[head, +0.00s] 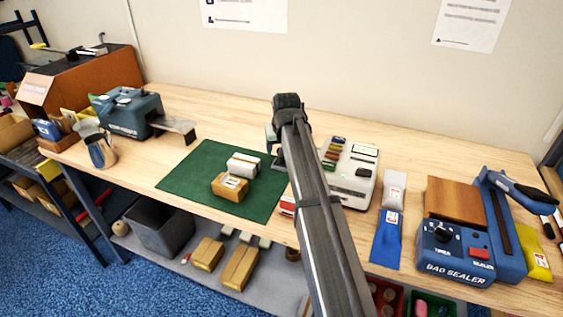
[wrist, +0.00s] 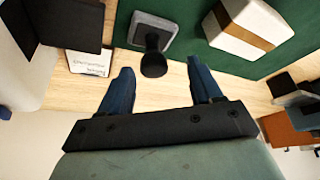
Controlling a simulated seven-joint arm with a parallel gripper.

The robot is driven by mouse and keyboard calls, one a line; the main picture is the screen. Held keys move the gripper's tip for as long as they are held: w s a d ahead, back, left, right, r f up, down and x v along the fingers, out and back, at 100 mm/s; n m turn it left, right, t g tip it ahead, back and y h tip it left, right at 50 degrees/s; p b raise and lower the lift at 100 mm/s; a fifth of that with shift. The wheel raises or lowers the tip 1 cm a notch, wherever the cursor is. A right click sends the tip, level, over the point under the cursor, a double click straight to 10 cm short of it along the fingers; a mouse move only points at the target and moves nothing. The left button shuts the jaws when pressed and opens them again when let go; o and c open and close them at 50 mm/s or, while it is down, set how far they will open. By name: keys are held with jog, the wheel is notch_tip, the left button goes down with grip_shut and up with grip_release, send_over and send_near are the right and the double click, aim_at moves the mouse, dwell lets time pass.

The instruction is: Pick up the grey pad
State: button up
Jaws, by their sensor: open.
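The grey pad (wrist: 170,24) is a flat grey square with a pale rim, at the top middle of the wrist view, by the edge of the green mat (wrist: 197,45). A black knobbed handle (wrist: 154,58) stands at its near edge; I cannot tell whether it is part of the pad. My gripper (wrist: 160,66) is open and empty, its two blue fingers to either side of the handle and apart from it. In the head view my gripper (head: 276,140) is above the back right of the mat, and my arm hides most of the pad.
A white carton (head: 243,165) and a brown carton (head: 229,187) sit on the mat, left of my gripper. A white device (head: 352,185) stands right of my arm. A bag sealer (head: 450,255) is further right. The bench behind the mat is clear.

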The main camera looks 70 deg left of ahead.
jog(key=x, duration=0.5)
jog(key=shift+w+d, duration=0.15)
jog(key=shift+w, duration=0.15)
jog(key=c, duration=1.1)
notch_tip(320, 180, up, 10)
jog(key=o, duration=0.5)
jog(key=c, duration=0.4)
jog(key=shift+s, duration=0.1)
